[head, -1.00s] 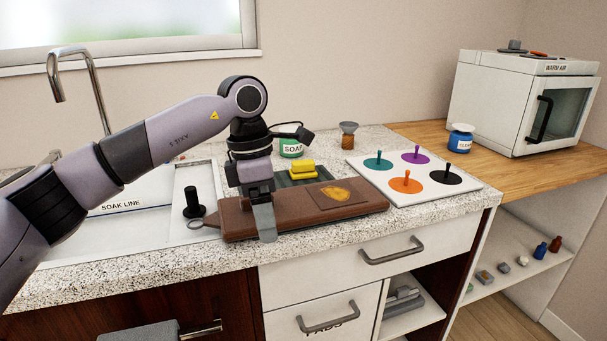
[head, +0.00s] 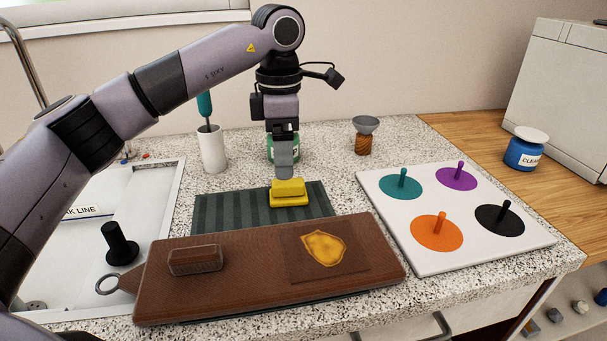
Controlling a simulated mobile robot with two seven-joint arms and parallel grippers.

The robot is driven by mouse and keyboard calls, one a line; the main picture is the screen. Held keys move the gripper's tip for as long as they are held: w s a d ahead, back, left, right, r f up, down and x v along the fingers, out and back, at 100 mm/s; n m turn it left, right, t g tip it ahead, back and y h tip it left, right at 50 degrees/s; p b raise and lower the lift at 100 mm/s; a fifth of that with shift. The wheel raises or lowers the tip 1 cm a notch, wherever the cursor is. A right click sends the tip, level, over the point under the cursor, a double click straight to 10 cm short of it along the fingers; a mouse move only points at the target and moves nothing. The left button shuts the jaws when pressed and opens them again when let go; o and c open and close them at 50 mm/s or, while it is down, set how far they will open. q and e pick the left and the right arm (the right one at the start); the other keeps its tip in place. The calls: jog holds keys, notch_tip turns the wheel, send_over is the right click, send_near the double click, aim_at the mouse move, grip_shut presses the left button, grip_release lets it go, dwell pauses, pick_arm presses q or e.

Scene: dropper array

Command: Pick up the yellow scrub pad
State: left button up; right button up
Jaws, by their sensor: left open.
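The yellow scrub pad (head: 289,193) sits on the dark striped mat (head: 222,213), near the mat's right part. It looks like a smaller yellow block on a wider yellow base. My left gripper (head: 285,172) points down just above and slightly behind the pad, in line with it in the picture. Its jaws are open, and no object shows between them. I cannot tell whether the fingertips touch the pad. My right gripper is not in view.
A white panel (head: 430,262) with coloured discs and pegs is at right. A green soap container (head: 271,147) stands behind the gripper. A white cup (head: 213,150) and a funnel-topped bottle (head: 364,140) stand behind.

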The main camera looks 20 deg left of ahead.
aim_at(288, 183)
pick_arm(q)
jog(key=shift+w+f, duration=0.15)
jog(key=shift+w, duration=0.1)
jog(key=shift+f, duration=0.35)
jog(key=f, duration=0.6)
jog(key=shift+s+d, duration=0.1)
jog(key=shift+d, duration=0.25)
jog(key=c, duration=1.1)
